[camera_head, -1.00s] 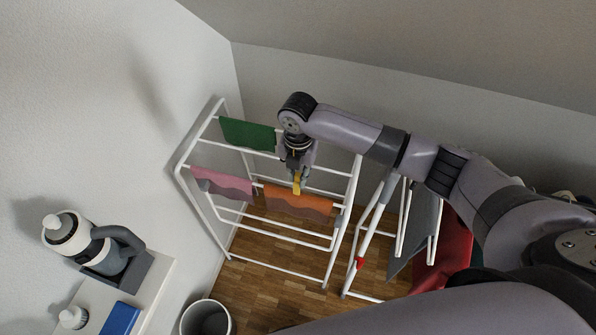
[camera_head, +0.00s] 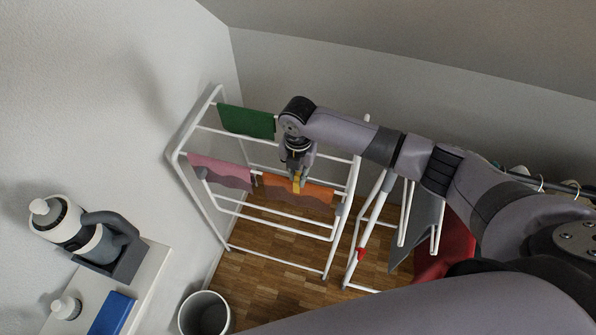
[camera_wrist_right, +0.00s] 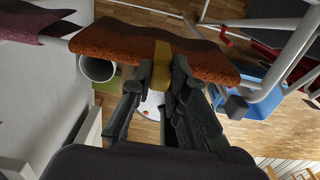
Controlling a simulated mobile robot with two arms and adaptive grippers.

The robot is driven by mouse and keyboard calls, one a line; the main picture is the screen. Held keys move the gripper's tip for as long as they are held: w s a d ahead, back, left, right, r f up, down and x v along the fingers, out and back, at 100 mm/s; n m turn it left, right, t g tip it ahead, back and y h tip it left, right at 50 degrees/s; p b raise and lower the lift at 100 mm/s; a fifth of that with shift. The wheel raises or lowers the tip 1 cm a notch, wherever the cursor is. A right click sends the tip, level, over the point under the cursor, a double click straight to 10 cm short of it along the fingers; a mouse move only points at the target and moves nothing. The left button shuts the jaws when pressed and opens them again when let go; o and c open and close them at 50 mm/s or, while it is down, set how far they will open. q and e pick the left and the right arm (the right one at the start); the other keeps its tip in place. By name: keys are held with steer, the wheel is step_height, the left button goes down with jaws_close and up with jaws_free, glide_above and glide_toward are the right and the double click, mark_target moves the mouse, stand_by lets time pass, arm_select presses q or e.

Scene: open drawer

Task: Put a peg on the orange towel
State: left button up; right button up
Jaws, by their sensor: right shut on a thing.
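The orange towel (camera_head: 318,197) hangs over a bar of the white drying rack and also shows across the top of the right wrist view (camera_wrist_right: 112,42). My right gripper (camera_head: 298,178) is above the towel's left part, shut on a yellow peg (camera_head: 297,187). In the right wrist view the peg (camera_wrist_right: 162,52) stands between the fingertips and overlaps the towel's edge. The fingers hide part of the peg, and I cannot tell whether it grips the cloth. My left gripper is not in view.
A pink towel (camera_head: 222,172) hangs left of the orange one, and a green towel (camera_head: 247,122) hangs behind. A second rack at right holds grey and red cloths (camera_head: 446,246). A bin (camera_head: 205,316) and a shelf with bottles stand at lower left.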

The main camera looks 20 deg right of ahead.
steer(key=shift+f, duration=0.1)
steer(key=o, duration=0.9)
steer(key=shift+c, duration=0.2)
